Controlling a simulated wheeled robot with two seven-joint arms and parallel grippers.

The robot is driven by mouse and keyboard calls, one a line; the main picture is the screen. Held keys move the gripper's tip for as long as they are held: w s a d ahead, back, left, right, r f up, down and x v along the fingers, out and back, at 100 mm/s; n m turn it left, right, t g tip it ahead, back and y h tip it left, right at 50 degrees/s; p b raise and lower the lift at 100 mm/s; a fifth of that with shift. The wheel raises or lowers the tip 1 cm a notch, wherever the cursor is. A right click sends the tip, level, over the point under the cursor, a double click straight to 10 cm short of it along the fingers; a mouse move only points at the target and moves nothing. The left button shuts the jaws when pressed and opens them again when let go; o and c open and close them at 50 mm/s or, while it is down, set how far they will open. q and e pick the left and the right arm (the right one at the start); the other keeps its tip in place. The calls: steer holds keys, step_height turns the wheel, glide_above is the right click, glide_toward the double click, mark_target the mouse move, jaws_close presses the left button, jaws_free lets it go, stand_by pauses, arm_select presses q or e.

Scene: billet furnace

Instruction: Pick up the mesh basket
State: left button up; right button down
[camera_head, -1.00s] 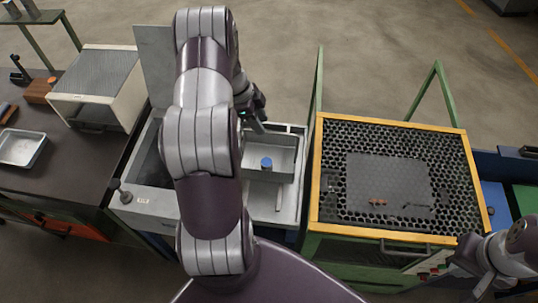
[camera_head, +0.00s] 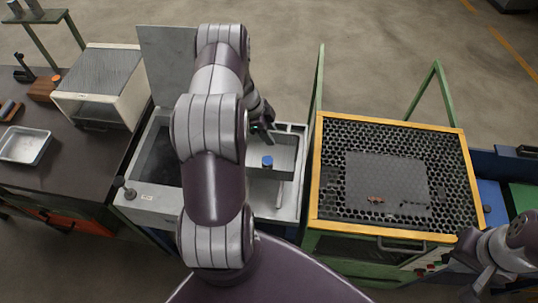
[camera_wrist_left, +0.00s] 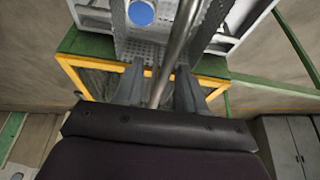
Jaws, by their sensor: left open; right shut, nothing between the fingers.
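The mesh basket (camera_head: 287,172) is a grey box in the right part of the white open-topped machine, with a blue-topped item (camera_head: 267,162) in it. My left gripper (camera_head: 266,140) is over the basket's back part, partly hidden by my arm. In the left wrist view, its two fingers (camera_wrist_left: 158,92) are open, with a metal rod, apparently the basket's handle (camera_wrist_left: 174,55), running between them. The perforated basket (camera_wrist_left: 133,50) and blue top (camera_wrist_left: 141,13) show beyond. I cannot tell whether the fingers touch the rod. My right gripper (camera_head: 482,275) is shut and empty at the lower right.
The white machine (camera_head: 150,200) has a raised grey lid (camera_head: 165,55). A yellow-framed table with a honeycomb top (camera_head: 340,140) stands to its right. At left, a dark bench (camera_head: 75,185) holds a white box (camera_head: 120,95) and a metal tray (camera_head: 25,145).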

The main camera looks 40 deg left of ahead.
arm_select(q)
jaws_close()
stand_by(1.6)
